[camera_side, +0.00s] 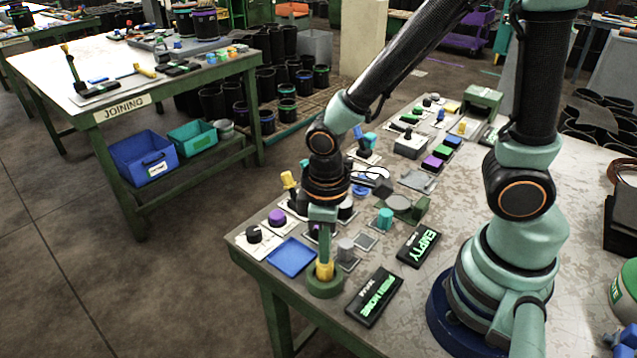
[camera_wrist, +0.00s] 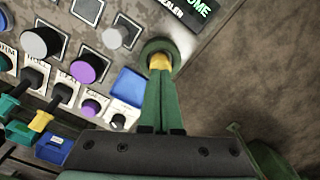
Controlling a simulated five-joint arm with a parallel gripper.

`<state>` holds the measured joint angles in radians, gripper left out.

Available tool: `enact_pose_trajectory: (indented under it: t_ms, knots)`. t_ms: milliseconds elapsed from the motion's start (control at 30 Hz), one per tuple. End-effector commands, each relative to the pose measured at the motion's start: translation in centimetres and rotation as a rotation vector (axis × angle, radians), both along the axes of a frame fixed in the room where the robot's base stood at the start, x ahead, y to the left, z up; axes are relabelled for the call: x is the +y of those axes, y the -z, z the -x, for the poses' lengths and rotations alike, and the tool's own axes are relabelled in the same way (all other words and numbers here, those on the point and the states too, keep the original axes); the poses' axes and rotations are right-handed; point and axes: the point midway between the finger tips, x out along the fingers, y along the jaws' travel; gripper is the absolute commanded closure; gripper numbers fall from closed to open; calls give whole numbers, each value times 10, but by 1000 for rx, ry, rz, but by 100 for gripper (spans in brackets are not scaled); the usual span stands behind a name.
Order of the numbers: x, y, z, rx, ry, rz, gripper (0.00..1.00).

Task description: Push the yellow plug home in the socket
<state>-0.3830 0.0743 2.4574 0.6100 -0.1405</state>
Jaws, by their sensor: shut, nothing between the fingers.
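The yellow plug (camera_side: 324,271) stands upright in the round green socket (camera_side: 325,289) at the near front edge of the table. My gripper (camera_side: 325,257) is shut and empty, pointing straight down over the plug. Its tips meet the top of the plug in the picture; whether they press on it I cannot tell. In the wrist view the shut fingers (camera_wrist: 157,78) cover part of the yellow plug (camera_wrist: 158,61), and the green socket ring (camera_wrist: 178,52) shows around it. How deep the plug sits is hidden.
A blue tray (camera_side: 291,257) lies just left of the socket. A black "PUSH HOME" sign (camera_side: 374,297) is at its right, and an "EMPTY" sign (camera_side: 419,247) is farther back. Knobs and small blocks crowd the table behind. The table edge is close in front.

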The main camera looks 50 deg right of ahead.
Motion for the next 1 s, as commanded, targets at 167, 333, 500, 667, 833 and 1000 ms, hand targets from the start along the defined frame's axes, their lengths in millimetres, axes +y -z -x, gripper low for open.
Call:
enact_pose_trajectory:
  t_ms: [167, 333, 500, 667, 833, 1000]
  knots:
    - [0, 4, 0, 1, 0, 0, 100]
    - [0, 7, 0, 1, 0, 0, 100]
    - [0, 10, 0, 1, 0, 0, 100]
    - [0, 13, 0, 1, 0, 0, 100]
    - [0, 16, 0, 2, 0, 1, 100]
    - [0, 18, 0, 0, 0, 0, 100]
